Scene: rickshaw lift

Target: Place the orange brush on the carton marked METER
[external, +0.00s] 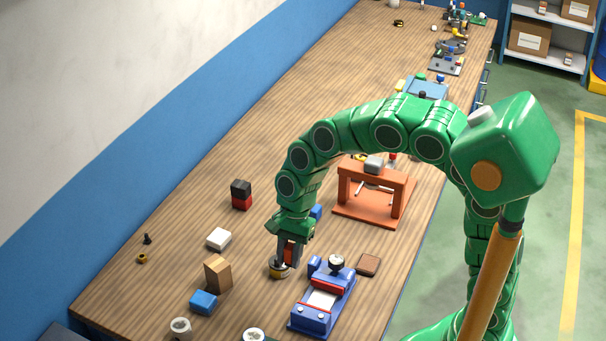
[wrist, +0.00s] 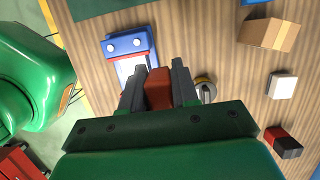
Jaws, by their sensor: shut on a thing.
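My gripper (external: 289,258) points down over the near part of the wooden bench. In the wrist view its two grey fingers (wrist: 158,88) are shut on the orange brush (wrist: 158,90), which shows as an orange-red block. The brush also shows between the fingers in the external view (external: 289,251); its lower end is hard to make out. A small brown carton (external: 217,273) stands on the bench to the left of my gripper, and it also shows in the wrist view (wrist: 268,35). No METER marking is readable on it.
A blue vise-like fixture (external: 322,296) stands right of my gripper. A round yellow-and-dark part (external: 278,268) is close by my fingertips. A blue block (external: 203,302), a white block (external: 219,239) and an orange frame (external: 372,190) are around. Labelled cartons (external: 529,37) sit on a far shelf.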

